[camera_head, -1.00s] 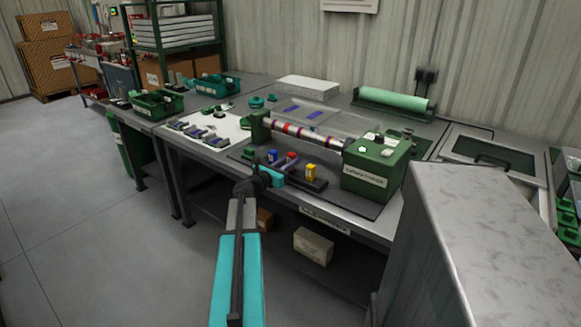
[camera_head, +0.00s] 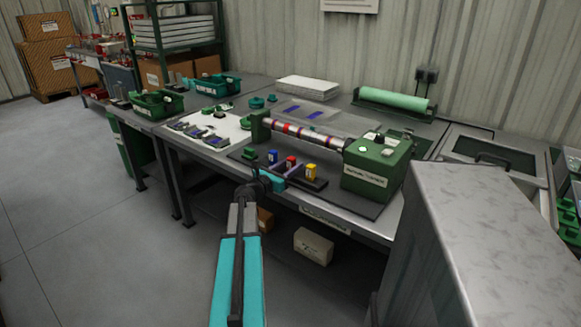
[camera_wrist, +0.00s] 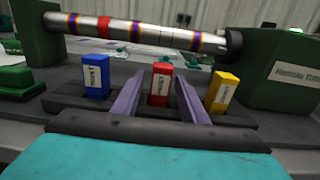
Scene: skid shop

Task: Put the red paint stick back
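The red paint stick (camera_wrist: 160,80) stands upright in the middle slot of a black rack (camera_wrist: 240,118). It also shows in the head view (camera_head: 291,162). A blue paint stick (camera_wrist: 96,76) stands to its left and a yellow one (camera_wrist: 222,92) to its right. My gripper (camera_wrist: 160,90) is open, with one purple-grey finger on each side of the red stick. Gaps show between the stick and both fingers in the wrist view. In the head view my gripper (camera_head: 285,171) reaches in low from the front. The red stick's foot is hidden in the rack.
A green-ended machine (camera_head: 372,170) with a striped metal tube (camera_head: 305,134) stands just behind the rack. A white mat (camera_head: 222,127) with small parts lies to the left. A grey cabinet top (camera_head: 490,225) rises at the near right.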

